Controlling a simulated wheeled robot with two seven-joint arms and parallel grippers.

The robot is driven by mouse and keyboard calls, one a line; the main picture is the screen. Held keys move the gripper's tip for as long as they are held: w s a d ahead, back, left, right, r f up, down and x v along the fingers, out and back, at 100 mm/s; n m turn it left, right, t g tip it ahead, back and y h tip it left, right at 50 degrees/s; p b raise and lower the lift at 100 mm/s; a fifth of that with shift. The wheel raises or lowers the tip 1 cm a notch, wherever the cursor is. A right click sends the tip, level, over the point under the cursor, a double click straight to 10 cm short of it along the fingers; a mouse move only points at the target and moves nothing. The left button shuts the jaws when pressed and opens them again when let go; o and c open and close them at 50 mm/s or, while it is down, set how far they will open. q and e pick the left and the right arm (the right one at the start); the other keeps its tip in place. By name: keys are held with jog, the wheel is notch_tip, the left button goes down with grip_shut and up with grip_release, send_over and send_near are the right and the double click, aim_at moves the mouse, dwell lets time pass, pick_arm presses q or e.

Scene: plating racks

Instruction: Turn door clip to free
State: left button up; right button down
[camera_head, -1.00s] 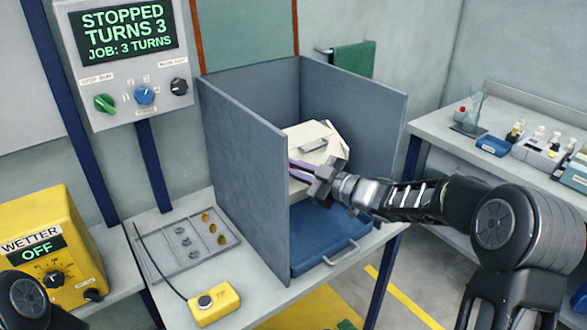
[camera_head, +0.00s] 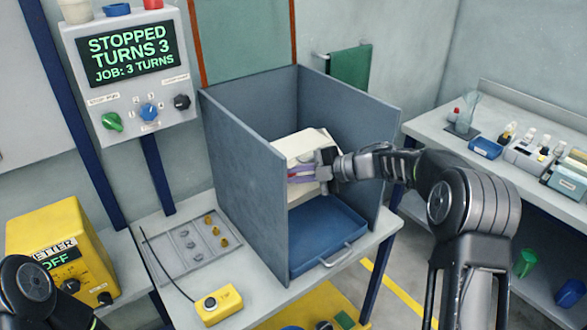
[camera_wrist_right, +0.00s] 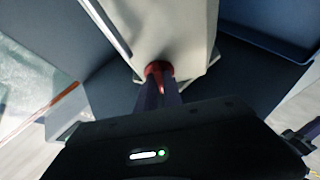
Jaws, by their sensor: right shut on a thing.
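A cream box-shaped barrel (camera_head: 302,148) sits inside the grey-walled booth. My right gripper (camera_head: 298,174) reaches into the booth from the right, with its purple fingers at the barrel's front face. In the right wrist view the barrel (camera_wrist_right: 182,35) fills the top middle, and a small red door clip (camera_wrist_right: 158,68) shows at its near end. The right gripper's fingers (camera_wrist_right: 160,88) are shut on this clip, which is partly hidden between the tips. My left gripper is out of view; only a dark part of that arm shows at the lower left.
Grey side walls (camera_head: 243,170) stand close around the barrel. A blue tray (camera_head: 325,235) lies below it. On the table are a parts rack (camera_head: 185,245) and a yellow button box (camera_head: 218,303). The control panel (camera_head: 135,75) reads STOPPED, TURNS 3.

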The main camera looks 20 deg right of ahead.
jog(key=shift+n+p, duration=0.4)
jog(key=shift+n, duration=0.2)
jog(key=shift+g+h, duration=0.3)
jog(key=c, duration=1.5)
grip_release()
jog(key=shift+r, duration=0.1)
jog(key=b+v, duration=0.1)
jog(key=v, duration=0.6)
jog(key=shift+s+d+b, duration=0.2)
jog(key=shift+d+b, duration=0.05)
jog(key=shift+b, duration=0.05)
